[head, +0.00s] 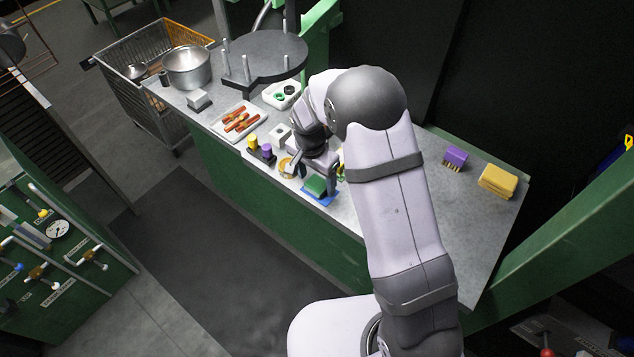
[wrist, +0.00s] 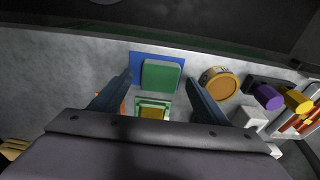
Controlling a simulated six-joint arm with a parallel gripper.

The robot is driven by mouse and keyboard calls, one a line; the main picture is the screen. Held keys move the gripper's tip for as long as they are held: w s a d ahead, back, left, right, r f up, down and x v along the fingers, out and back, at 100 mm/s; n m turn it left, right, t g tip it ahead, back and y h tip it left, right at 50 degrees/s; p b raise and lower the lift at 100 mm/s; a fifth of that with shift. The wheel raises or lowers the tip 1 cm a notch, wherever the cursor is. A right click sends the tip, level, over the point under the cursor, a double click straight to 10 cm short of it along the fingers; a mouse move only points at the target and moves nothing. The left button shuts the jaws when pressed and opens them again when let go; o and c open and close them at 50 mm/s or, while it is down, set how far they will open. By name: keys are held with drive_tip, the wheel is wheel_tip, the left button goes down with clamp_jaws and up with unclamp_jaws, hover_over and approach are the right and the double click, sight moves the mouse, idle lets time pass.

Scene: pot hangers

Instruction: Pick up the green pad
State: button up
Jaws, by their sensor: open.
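The green pad (wrist: 161,75) is a small square block lying on a blue mat (wrist: 142,63) near the bench's edge. In the head view the green pad (head: 315,185) sits on the blue mat (head: 322,198), just in front of my gripper. My gripper (head: 312,172) is open and above the bench. In the wrist view its two fingers (wrist: 163,92) stand apart on either side of the pad, with nothing held between them. I cannot tell how high the fingertips are above the pad.
A round orange-brown item (wrist: 222,84) lies right of the pad in the wrist view. A green-framed yellow piece (wrist: 153,109) is partly hidden by my gripper. Purple (wrist: 268,97) and yellow pegs stand farther right. A yellow sponge-like block (head: 497,181) and purple brush (head: 455,158) lie far right.

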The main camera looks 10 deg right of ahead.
drive_tip(key=shift+f, duration=0.35)
drive_tip(key=c, duration=1.1)
drive_tip(key=shift+r, duration=0.2)
